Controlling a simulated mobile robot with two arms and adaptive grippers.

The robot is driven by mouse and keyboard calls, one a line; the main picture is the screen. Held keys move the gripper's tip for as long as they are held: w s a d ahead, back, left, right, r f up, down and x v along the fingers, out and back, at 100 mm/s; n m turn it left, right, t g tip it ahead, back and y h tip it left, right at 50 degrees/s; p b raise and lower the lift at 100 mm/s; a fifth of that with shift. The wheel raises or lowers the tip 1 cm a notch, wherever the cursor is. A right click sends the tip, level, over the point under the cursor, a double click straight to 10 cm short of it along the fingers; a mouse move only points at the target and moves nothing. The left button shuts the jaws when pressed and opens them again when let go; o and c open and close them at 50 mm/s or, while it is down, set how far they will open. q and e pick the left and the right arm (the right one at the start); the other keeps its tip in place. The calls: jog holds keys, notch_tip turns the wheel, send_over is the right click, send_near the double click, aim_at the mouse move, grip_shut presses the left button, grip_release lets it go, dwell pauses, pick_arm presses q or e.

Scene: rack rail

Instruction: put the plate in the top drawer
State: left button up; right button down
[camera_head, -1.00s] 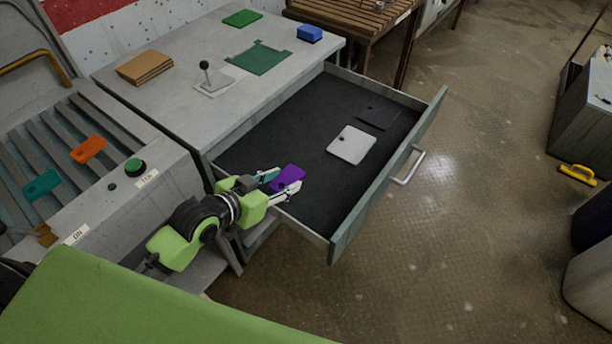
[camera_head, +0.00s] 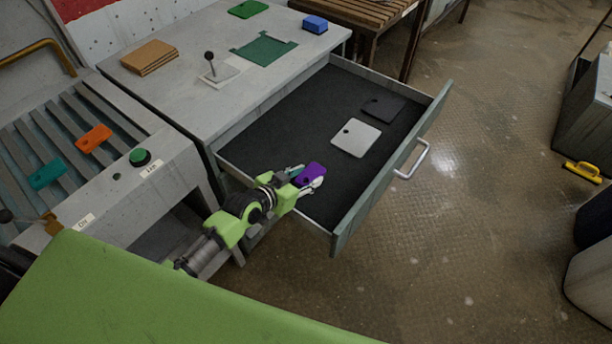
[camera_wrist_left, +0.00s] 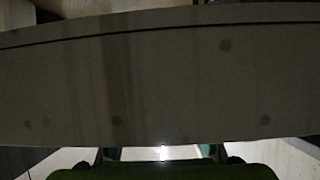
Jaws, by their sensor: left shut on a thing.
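My left gripper (camera_head: 307,178) is shut on a purple plate (camera_head: 312,171) with a small dark hole in it. The gripper and plate are over the near left part of the open top drawer (camera_head: 285,130). I cannot tell how high the plate is above the dark drawer floor. A white plate (camera_head: 356,138) and a dark grey plate (camera_head: 384,107) lie farther back in the drawer. In the left wrist view, a broad dim grey panel fills most of the picture, and the held plate is not clearly seen. My right gripper is not in view.
The drawer's front wall with its handle (camera_head: 413,160) stands out over the floor. The grey worktop (camera_head: 200,98) holds a lever (camera_head: 212,68), brown sheets (camera_head: 149,57) and a blue block (camera_head: 315,24). Orange (camera_head: 94,138) and teal (camera_head: 47,174) plates lie on the slatted conveyor.

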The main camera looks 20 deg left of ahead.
pick_arm(q)
jog(key=shift+f, duration=0.1)
jog(key=o, duration=1.2)
jog(key=shift+o, duration=0.2)
jog(key=shift+s+r, duration=0.15)
jog(key=shift+r, duration=0.1)
jog(key=v, duration=1.1)
jog(key=shift+s+a+r, duration=0.1)
jog(key=shift+s+r, duration=0.05)
jog(key=shift+s, duration=0.15)
